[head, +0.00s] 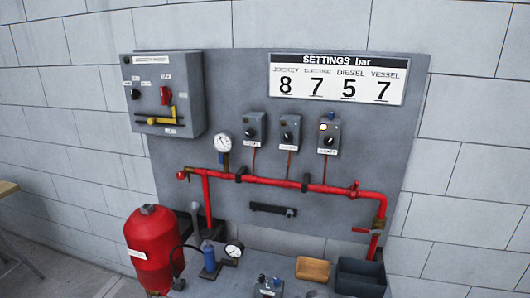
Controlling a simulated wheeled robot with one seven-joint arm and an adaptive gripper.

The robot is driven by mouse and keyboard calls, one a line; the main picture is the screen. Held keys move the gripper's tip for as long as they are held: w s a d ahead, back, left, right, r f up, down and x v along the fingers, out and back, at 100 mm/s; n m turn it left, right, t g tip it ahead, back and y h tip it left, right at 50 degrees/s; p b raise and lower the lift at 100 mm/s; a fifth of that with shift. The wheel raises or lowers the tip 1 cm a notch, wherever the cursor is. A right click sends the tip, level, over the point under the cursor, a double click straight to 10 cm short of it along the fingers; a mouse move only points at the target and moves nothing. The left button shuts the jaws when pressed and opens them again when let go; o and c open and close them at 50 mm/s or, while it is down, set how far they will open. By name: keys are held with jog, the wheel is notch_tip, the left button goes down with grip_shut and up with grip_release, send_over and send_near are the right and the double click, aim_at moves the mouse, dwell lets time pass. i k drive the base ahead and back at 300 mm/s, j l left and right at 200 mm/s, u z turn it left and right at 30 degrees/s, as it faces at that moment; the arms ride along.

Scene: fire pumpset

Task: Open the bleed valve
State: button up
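A red pipe (275,182) runs across the grey wall panel and turns down at its right end. A brass valve body (379,222) sits on the down-going part, with a red lever (361,230) pointing left beside it. A small red handle (354,187) stands on top of the pipe near the bend. Another small red fitting (182,175) is at the pipe's left end. No label shows which of these is the bleed valve. My gripper is not in view.
A red vessel (152,247) stands at lower left. A bench at the bottom carries a blue bottle (209,258), a gauge (234,250), a tan block (313,269) and a dark bin (360,279). A control box (163,92) and several switch boxes are on the wall.

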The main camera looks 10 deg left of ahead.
aim_at(181, 176)
jog(key=u, duration=1.35)
